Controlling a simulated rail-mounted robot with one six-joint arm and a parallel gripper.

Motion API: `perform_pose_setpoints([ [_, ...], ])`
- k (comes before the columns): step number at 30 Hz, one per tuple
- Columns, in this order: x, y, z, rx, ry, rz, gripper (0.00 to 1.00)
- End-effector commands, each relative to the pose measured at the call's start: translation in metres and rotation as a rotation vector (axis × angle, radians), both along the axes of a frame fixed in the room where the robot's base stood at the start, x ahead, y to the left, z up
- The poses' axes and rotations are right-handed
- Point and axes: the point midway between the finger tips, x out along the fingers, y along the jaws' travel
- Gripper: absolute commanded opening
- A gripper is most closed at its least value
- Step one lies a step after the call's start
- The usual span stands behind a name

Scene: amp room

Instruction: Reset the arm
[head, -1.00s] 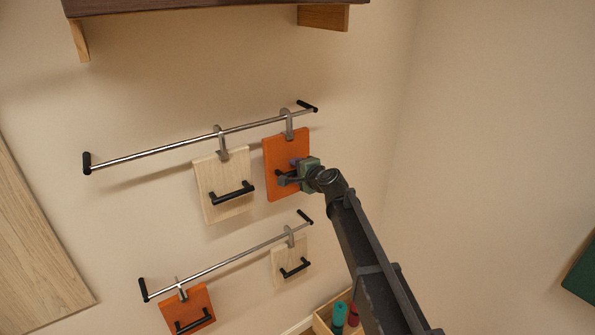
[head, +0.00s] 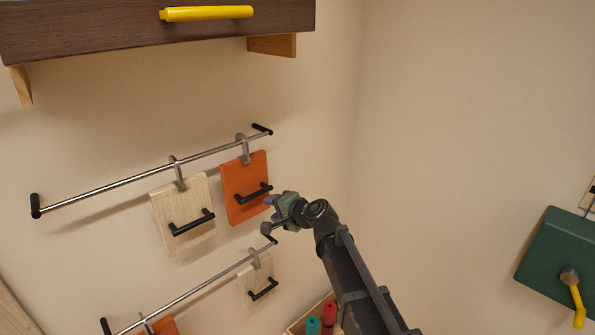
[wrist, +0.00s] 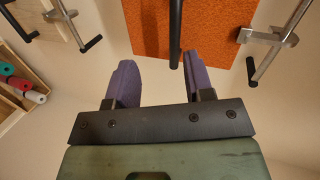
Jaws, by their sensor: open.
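My gripper (head: 271,213) is in front of the wall, just right of and below the orange board (head: 240,205) on the upper rail. In the wrist view my gripper's (wrist: 157,85) two purple fingers are spread, with nothing between them. The orange board (wrist: 175,30) shows beyond the fingertips, and its black handle (wrist: 176,35) reaches down near the right finger; I cannot tell whether they touch. The orange board hangs by a metal hook from the upper rail (head: 110,184).
A pale board (head: 166,215) hangs beside the orange one. A lower rail (head: 190,294) holds another pale board (head: 246,280) and an orange one (head: 165,325). A dark shelf (head: 110,35) with a yellow handle is above. A green box (head: 550,250) is on the right wall.

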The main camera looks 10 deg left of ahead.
Motion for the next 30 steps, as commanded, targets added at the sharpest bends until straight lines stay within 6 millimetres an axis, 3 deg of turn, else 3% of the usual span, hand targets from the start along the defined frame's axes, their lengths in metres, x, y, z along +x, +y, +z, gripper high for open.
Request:
perform_pose_setpoints([
  [2, -0.043, -0.015, -0.029, -0.208, -0.027, 0.158, 0.48],
  [4, -0.078, -0.055, -0.069, -0.428, -0.028, 0.286, 0.48],
  [8, -0.134, -0.156, -0.136, -0.789, 0.057, 0.444, 0.48],
  [9, -0.151, -0.189, -0.152, -0.881, 0.103, 0.475, 0.48],
  [12, -0.191, -0.267, -0.184, -1.064, 0.236, 0.511, 0.48],
  [16, -0.227, -0.338, -0.211, -1.181, 0.376, 0.465, 0.48],
  [18, -0.231, -0.358, -0.222, -1.178, 0.401, 0.42, 0.48],
  [21, -0.228, -0.369, -0.223, -1.17, 0.416, 0.396, 0.48],
  [30, -0.227, -0.367, -0.219, -1.168, 0.413, 0.395, 0.48],
])
